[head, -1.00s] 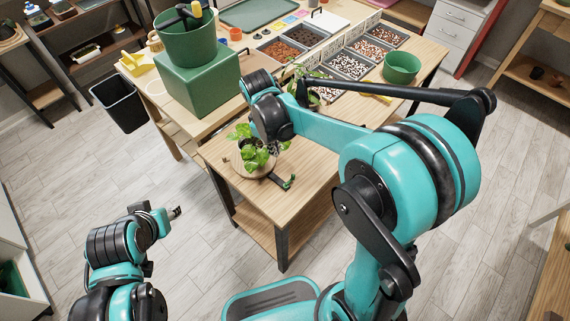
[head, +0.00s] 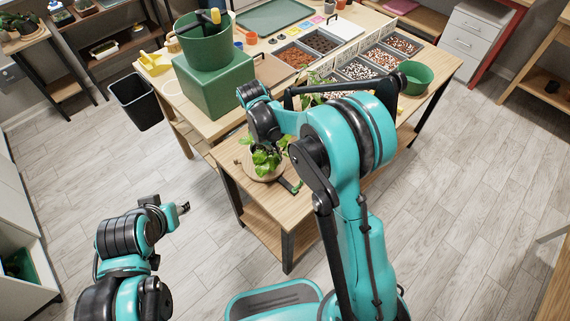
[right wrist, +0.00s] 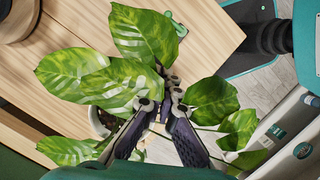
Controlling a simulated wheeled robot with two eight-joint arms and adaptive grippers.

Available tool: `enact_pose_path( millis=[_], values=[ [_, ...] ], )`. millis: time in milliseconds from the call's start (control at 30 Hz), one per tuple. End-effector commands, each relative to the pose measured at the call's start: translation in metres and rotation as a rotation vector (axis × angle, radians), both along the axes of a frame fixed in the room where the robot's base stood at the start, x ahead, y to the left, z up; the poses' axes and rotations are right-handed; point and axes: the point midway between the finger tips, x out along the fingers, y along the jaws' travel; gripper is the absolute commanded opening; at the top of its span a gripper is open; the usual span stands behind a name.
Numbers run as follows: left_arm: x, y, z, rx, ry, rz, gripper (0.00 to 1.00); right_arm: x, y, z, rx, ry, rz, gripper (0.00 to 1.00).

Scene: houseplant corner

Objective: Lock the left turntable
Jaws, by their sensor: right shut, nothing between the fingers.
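The left turntable (head: 247,171) is a round wooden disc near the front table's left end in the head view. A leafy green plant stands on it. A dark bar with a green end (head: 293,187) sticks out at the disc's right front. In the right wrist view, my right gripper (right wrist: 170,92) is shut and empty among the variegated leaves (right wrist: 145,38). A white pot (right wrist: 106,122) shows partly below them. A small green tip (right wrist: 180,28) shows at a leaf's edge; leaves hide the rest. My left gripper (head: 183,207) is over the floor, away from the table; its fingers are too small to judge.
A round wooden piece (right wrist: 16,18) sits at the wrist view's top left. A green box (head: 213,88) with a green bucket (head: 204,42) stands behind the turntable. Trays of pebbles (head: 357,70) and a green bowl (head: 416,77) are farther back. My right arm hides the table's right part.

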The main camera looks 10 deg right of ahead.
Motion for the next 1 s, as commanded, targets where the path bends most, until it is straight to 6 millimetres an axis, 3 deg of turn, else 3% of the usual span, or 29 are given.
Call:
enact_pose_path(
  millis=[433,700,1000],
  values=[
    [0.0,0.0,-0.033,0.0,0.0,0.0,0.4,-0.012,-0.019,-0.092,0.0,0.0,-0.002,0.0],
    [0.0,0.0,-0.039,0.0,0.0,0.0,0.4,-0.031,-0.048,-0.086,0.0,-0.003,-0.001,0.0],
    [0.0,0.0,-0.04,0.0,0.0,0.0,0.4,-0.034,-0.052,-0.085,0.0,-0.002,0.0,0.0]
  ],
)
